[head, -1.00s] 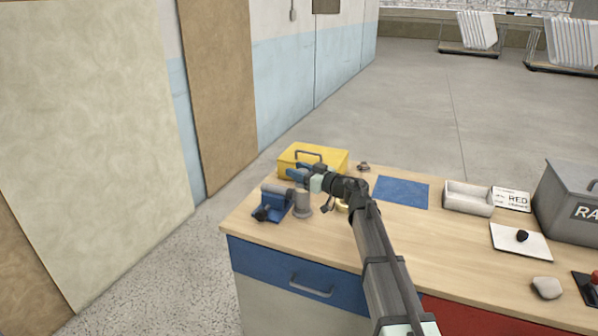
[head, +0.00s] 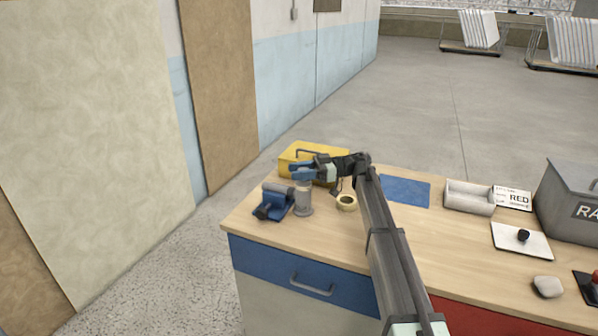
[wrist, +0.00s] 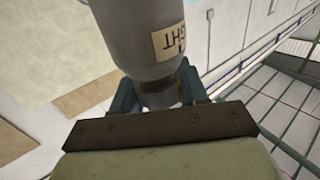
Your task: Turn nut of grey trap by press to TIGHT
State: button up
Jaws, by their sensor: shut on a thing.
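The grey trap (head: 304,199) stands upright on the bench, just right of a blue clamp-like fixture (head: 275,203). In the wrist view the grey trap (wrist: 145,35) fills the top, with a cream label showing upside-down letters that look like part of "TIGHT". My gripper (head: 294,171) is at the top of the trap in the head view. In the wrist view its blue fingers (wrist: 158,90) sit on both sides of the narrower grey nut (wrist: 160,96) and are shut on it. The far side of the nut is hidden.
A yellow toolbox (head: 298,157) stands close behind my gripper. A tape roll (head: 347,202) lies right of the trap. The bench front-left is clear.

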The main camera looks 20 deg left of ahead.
jog(key=shift+s+n+g+h, duration=0.1)
jog(key=shift+n+g+h, duration=1.1)
jog(key=shift+g+h, duration=0.15)
jog(key=shift+s+g, duration=0.1)
jog(key=shift+g, duration=0.15)
jog(key=o, duration=1)
notch_tip(320, 180, up, 10)
